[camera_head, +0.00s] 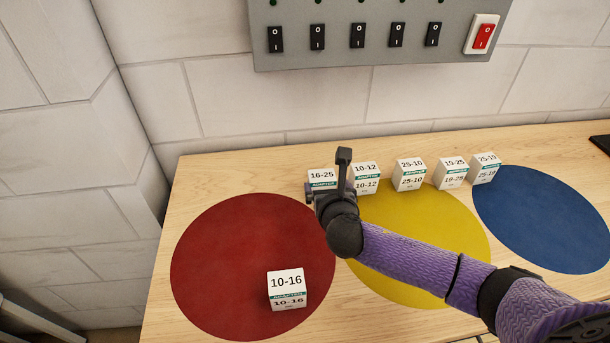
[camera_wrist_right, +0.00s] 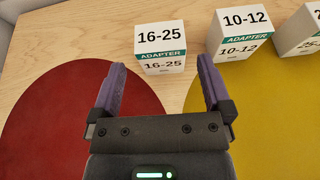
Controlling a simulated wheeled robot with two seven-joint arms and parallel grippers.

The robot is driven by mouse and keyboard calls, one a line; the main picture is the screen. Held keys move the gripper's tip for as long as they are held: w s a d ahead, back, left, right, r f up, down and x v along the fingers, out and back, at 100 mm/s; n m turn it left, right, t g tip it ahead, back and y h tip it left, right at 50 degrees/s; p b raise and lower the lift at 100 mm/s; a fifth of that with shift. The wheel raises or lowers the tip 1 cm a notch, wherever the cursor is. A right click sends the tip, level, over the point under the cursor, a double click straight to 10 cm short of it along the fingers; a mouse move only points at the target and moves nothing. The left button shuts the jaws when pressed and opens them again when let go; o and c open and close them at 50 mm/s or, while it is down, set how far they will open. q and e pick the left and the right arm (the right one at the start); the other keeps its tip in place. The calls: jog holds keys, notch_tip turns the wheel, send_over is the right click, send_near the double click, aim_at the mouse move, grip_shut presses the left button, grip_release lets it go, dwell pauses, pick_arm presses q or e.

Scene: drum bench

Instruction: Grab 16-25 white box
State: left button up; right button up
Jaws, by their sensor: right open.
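The white 16-25 box (camera_head: 322,176) stands at the back of the wooden table, left end of the row, partly hidden by my right gripper in the head view. In the right wrist view the box (camera_wrist_right: 160,48) shows its label and green adapter band, just beyond and between the fingertips. My right gripper (camera_head: 328,192) is open and empty; its purple fingers (camera_wrist_right: 160,72) spread wider than the box. My left gripper is not in view.
The 10-12 box (camera_head: 366,178) stands close to the right, with several similar boxes further along. A 10-16 box (camera_head: 287,289) sits on the red circle (camera_head: 225,245). Yellow (camera_head: 440,225) and blue (camera_head: 545,225) circles lie right. A switch panel (camera_head: 380,55) is on the wall behind.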

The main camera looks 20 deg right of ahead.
aim_at(323, 177)
jog(key=b+x, duration=0.3)
jog(key=x, duration=0.3)
jog(key=shift+f, duration=0.3)
jog(key=shift+w, duration=0.4)
jog(key=shift+d+r, duration=0.1)
